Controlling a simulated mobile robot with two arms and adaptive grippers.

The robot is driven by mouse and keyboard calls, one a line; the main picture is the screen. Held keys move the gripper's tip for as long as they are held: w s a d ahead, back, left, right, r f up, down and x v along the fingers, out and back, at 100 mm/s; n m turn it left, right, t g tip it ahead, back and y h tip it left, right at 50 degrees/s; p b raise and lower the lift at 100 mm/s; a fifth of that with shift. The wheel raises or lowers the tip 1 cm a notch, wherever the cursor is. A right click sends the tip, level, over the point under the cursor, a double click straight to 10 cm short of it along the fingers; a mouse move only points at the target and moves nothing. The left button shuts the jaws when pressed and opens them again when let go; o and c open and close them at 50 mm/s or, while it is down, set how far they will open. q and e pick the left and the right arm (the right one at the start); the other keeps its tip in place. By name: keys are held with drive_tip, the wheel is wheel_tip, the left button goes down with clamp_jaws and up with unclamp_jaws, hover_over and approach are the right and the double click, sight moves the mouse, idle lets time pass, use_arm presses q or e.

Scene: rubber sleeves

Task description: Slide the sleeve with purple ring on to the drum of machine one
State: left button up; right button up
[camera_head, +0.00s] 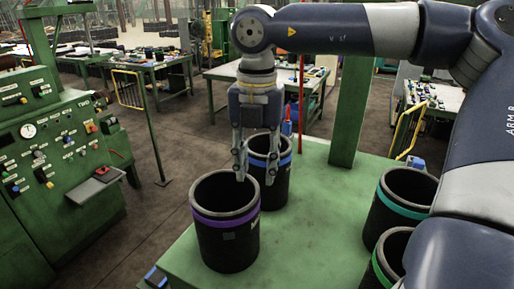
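The sleeve with the purple ring (228,245) is a black open cylinder standing upright on the green table. My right gripper (255,180) points down above its far right rim, with its two fingers apart. One finger overlaps the sleeve's opening in the picture, and the other overlaps the blue-ringed sleeve behind. I cannot tell whether either finger touches a sleeve. My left gripper is not in view. No drum can be made out, and I cannot tell which machine is machine one.
A blue-ringed sleeve (284,184) stands just behind. A teal-ringed sleeve (404,212) and a green-ringed sleeve (378,272) stand at right on the green table (310,235). A green control panel (50,150), seemingly marked TWO, stands left. Floor between is clear.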

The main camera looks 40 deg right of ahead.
sight(257, 193)
drive_tip(key=shift+s+a+f, duration=0.15)
drive_tip(key=shift+a+f, duration=0.05)
drive_tip(key=shift+f, duration=0.8)
wheel_tip(257, 193, down, 4)
drive_tip(key=b, duration=0.4)
drive_tip(key=shift+f+b, duration=0.25)
drive_tip(key=shift+b, duration=0.1)
drive_tip(key=shift+f+b, duration=0.85)
drive_tip(key=shift+b, duration=0.05)
drive_tip(key=shift+f, duration=0.2)
drive_tip(key=c, duration=0.7)
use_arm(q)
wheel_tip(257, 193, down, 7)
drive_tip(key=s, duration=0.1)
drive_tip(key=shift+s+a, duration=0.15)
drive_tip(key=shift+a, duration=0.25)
use_arm(e)
clamp_jaws()
drive_tip(key=shift+r, duration=0.15)
